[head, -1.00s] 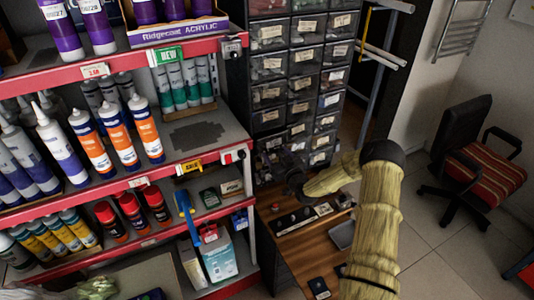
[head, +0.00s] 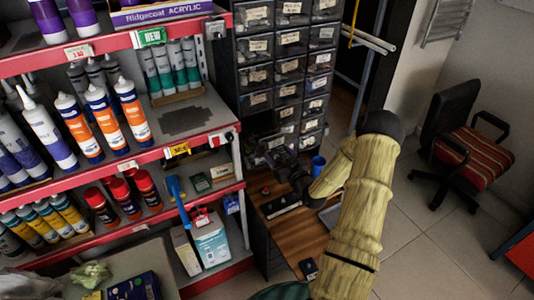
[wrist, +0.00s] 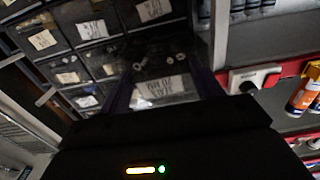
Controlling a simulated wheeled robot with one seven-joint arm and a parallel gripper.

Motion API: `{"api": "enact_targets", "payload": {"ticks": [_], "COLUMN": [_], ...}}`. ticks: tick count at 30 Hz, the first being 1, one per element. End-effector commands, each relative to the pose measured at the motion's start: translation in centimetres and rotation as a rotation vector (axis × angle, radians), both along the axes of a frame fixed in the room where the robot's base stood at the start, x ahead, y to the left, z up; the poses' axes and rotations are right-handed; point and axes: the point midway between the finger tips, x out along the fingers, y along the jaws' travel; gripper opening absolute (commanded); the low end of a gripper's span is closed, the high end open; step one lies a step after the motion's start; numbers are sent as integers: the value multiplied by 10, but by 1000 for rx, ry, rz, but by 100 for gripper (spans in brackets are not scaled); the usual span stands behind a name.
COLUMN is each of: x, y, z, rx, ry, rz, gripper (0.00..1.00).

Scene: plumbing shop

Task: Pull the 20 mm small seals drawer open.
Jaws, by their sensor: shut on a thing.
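The drawer held by my gripper (wrist: 162,76) is a clear-fronted small-parts drawer (wrist: 158,101) with a white label, seen between the two fingers in the wrist view. The label text is too blurred to read surely. Small pale rings show just above the label, and the drawer seems to stand out from its neighbours. In the head view my gripper (head: 288,168) is at the lower left of the dark drawer cabinet (head: 238,70), shut on this drawer. The gripper and forearm partly hide the drawer there.
A wooden bench top (head: 292,235) with a dark tray and a blue cup (head: 318,166) lies below the drawers. The red-edged shelf (head: 165,150) with cartridges stands close on the left. A chair (head: 465,140) and open floor are at the right.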

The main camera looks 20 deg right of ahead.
Motion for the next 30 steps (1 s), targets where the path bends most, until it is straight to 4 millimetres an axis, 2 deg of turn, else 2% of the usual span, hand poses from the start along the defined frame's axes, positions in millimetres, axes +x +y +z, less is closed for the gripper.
{"api": "enact_targets", "payload": {"ticks": [10,11,14,24,30], "x": [-3,-3,-3,-5,-25], "y": [-3,-3,-3,-3,-4], "z": [0,0,0,0,-2], "rx": [1,1,1,1,0], "ry": [2,2,1,1,1], "rz": [-6,-6,-6,-5,-5], "gripper": [24,69,87,87,87]}}
